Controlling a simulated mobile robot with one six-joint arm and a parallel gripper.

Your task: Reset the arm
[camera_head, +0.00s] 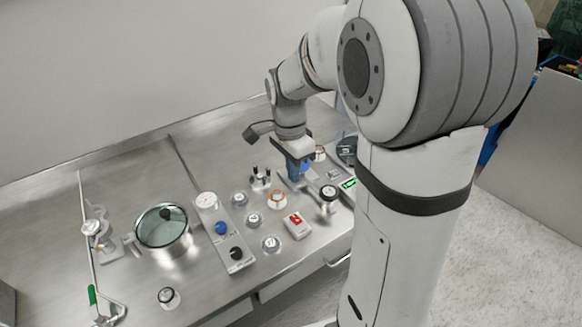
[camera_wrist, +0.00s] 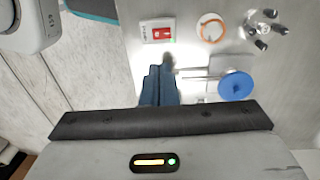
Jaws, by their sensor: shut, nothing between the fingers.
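My gripper (camera_head: 300,172) is at the end of my bent arm, low over the right part of the steel bench. Its blue fingers point down beside several small fittings. In the wrist view, the blue fingers (camera_wrist: 160,82) are together with nothing between them. A bright metal part lies beyond the fingertips, and I cannot tell whether they touch it. A blue round knob (camera_wrist: 235,85) is to the right of the fingers. A white box with a red switch (camera_wrist: 158,31) is beyond them, and it also shows in the head view (camera_head: 297,225).
A glass-lidded round chamber (camera_head: 163,228) and a gauge panel with knobs (camera_head: 225,235) stand to the left. An orange-ringed disc (camera_head: 278,197) and a black-topped fitting (camera_head: 328,195) are close to my gripper. A wall runs behind the bench.

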